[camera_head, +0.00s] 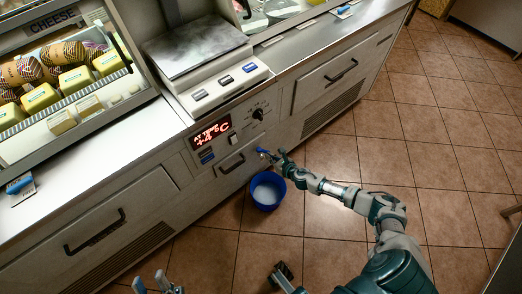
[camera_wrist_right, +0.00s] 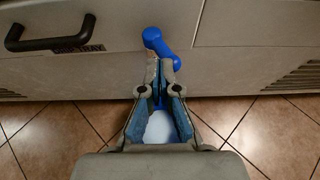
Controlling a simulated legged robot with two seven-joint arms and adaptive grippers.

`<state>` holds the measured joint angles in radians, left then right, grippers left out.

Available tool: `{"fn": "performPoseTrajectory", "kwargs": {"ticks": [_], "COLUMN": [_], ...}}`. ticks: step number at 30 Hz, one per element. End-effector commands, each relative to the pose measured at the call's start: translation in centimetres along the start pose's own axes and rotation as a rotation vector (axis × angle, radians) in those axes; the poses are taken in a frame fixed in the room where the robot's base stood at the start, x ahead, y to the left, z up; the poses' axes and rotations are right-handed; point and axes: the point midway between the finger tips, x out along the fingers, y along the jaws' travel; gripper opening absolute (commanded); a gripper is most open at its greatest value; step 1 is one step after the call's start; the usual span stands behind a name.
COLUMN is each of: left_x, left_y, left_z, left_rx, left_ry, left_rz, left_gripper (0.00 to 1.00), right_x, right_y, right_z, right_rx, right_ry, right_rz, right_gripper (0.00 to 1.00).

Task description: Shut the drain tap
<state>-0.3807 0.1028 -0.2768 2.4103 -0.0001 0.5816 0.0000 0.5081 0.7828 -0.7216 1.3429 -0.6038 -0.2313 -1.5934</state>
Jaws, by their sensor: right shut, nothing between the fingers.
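The drain tap's blue handle (camera_wrist_right: 153,40) sticks out from the counter front, its lower end slanting down to the right in the right wrist view. It also shows small in the head view (camera_head: 261,150). My right gripper (camera_wrist_right: 164,70) is shut and empty, its tips right at the handle's lower end; whether they touch it I cannot tell. In the head view the right gripper (camera_head: 271,156) is beside the tap, above a blue bucket (camera_head: 267,205) holding pale liquid. No stream of liquid can be made out. My left gripper (camera_head: 152,284) is open and empty at the bottom edge.
The counter front carries a red temperature display (camera_head: 211,134), a round knob (camera_head: 258,114) and black drawer handles (camera_head: 95,232). A scale (camera_head: 197,50) stands on top beside a glass cheese case (camera_head: 60,75). The tiled floor (camera_head: 450,130) to the right is clear.

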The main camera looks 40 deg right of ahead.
Motion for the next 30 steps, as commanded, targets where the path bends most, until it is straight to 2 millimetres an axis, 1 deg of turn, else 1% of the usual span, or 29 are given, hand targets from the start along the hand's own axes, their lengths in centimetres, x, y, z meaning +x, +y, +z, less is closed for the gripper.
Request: {"fn": "performPoseTrajectory", "kwargs": {"ticks": [9,20,30], "left_x": [-0.1,-0.1,-0.2], "left_y": [0.0,0.0,-0.1], "left_z": [0.2,0.2,0.3], "left_rx": [0.000,0.000,0.000], "left_ry": [-0.002,0.000,-0.002], "left_rz": [-0.001,0.000,-0.001], "left_gripper": [0.40,0.40,0.40], "right_x": [0.3,0.4,0.9], "right_y": [-1.0,-1.1,-1.9], "right_z": [0.0,0.1,0.4], "right_rx": [-0.001,0.000,0.000], "right_ry": [0.001,0.000,0.000], "right_rz": [0.000,0.000,0.000], "right_gripper": [0.00,0.00,0.00]}}
